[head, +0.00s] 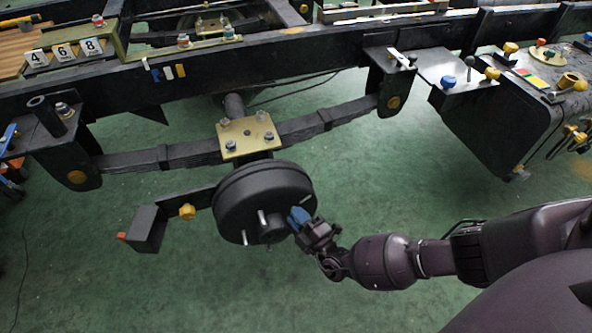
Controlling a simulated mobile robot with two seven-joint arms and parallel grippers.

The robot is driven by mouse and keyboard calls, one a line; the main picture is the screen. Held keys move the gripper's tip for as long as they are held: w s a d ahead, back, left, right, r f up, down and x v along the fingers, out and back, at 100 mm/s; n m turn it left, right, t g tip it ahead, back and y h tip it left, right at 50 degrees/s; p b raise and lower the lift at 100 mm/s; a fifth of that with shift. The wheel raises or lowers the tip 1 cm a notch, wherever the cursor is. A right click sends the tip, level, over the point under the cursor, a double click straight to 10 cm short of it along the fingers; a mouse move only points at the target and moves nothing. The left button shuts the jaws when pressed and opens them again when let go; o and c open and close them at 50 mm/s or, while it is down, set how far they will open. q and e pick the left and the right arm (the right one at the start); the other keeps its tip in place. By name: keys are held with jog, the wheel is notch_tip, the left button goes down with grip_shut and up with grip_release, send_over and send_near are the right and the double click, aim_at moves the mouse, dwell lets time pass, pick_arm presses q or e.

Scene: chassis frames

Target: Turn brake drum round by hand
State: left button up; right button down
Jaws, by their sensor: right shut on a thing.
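The brake drum (256,190) is a dark round drum with pale studs and a hub on its face. It sits at the end of the axle, below the leaf spring, near the middle of the head view. My right gripper (298,218) comes in from the right and is shut at the drum's lower right, with its blue fingertips on what looks like a stud or part of the drum face. The fingers hide the exact point of grip. My left gripper is not in view.
The leaf spring (186,154) and a tan plate (248,137) lie just above the drum. A bracket with a dark block (148,228) juts out left. The black chassis rail (300,52) crosses behind. A dark tank (497,125) stands at right. The green floor below is clear.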

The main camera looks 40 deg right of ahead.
jog(key=shift+w+d, duration=0.1)
jog(key=shift+d, duration=0.05)
jog(key=c, duration=1.3)
grip_release()
jog(key=shift+c, duration=0.2)
jog(key=s+f, duration=0.1)
jog(key=s, duration=0.9)
jog(key=shift+s+d+f+p, duration=0.3)
jog(key=shift+s+d+p, duration=0.1)
